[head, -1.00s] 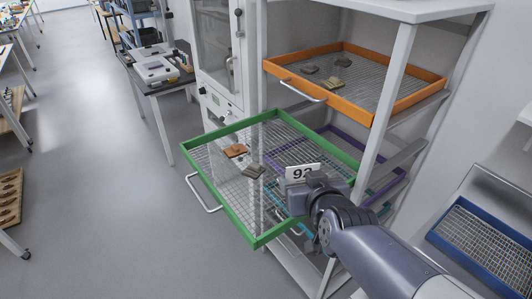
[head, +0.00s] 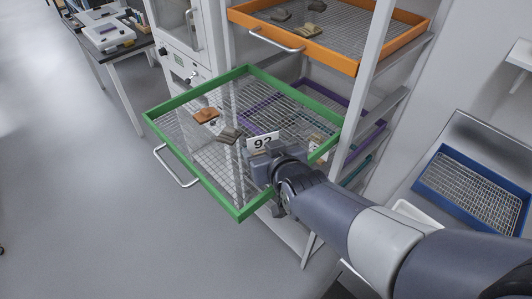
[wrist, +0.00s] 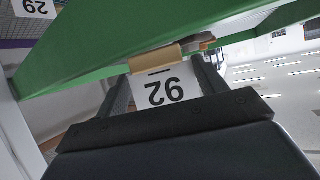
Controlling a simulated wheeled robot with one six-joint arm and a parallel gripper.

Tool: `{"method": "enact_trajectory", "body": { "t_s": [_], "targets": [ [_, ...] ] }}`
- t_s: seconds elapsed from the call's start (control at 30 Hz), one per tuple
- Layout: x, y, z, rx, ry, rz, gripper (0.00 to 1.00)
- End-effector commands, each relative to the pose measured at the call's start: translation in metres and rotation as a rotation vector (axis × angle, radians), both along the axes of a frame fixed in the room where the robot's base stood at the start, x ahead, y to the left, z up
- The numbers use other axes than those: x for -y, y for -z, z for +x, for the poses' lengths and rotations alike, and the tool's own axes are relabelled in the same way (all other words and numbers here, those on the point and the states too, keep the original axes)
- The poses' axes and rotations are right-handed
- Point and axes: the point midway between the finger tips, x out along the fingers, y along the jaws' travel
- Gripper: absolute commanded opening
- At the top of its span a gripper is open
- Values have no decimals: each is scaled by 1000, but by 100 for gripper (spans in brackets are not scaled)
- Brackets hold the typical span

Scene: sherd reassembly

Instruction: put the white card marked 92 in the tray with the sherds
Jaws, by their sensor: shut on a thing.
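The white card marked 92 (head: 263,141) stands upright in my gripper (head: 264,156), near the front right side of the green tray (head: 190,182). In the wrist view the card (wrist: 165,92) appears upside down between the two fingers of my gripper (wrist: 163,84), which is shut on it. A tan piece (wrist: 155,58) shows at the card's edge, in front of the tray's green wall (wrist: 120,45). I cannot tell whether the card touches the tray.
The orange tray (head: 345,62) with several sherds sits on the rack above. A purple-edged tray (head: 372,135) is lower in the rack. A blue mesh tray (head: 470,190) lies at right. Another numbered card (wrist: 35,8) shows in the wrist view. Open floor (head: 70,210) lies left.

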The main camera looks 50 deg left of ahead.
Motion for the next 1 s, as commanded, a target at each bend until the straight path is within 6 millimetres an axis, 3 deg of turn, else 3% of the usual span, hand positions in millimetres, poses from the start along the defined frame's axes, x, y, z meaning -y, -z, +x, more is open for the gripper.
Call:
{"method": "enact_trajectory", "body": {
  "t_s": [0.13, 0.5, 0.53, 0.6, 0.8, 1.0],
  "targets": [
    [0, 15, 0, -1, 0, -2, 46],
    [0, 19, 0, 0, 0, 1, 46],
    [0, 19, 0, 0, 0, 1, 68],
    [0, 18, 0, 0, 0, 0, 74],
    [0, 17, 0, 0, 0, 0, 89],
    [0, 17, 0, 0, 0, 0, 89]
  ]
}}
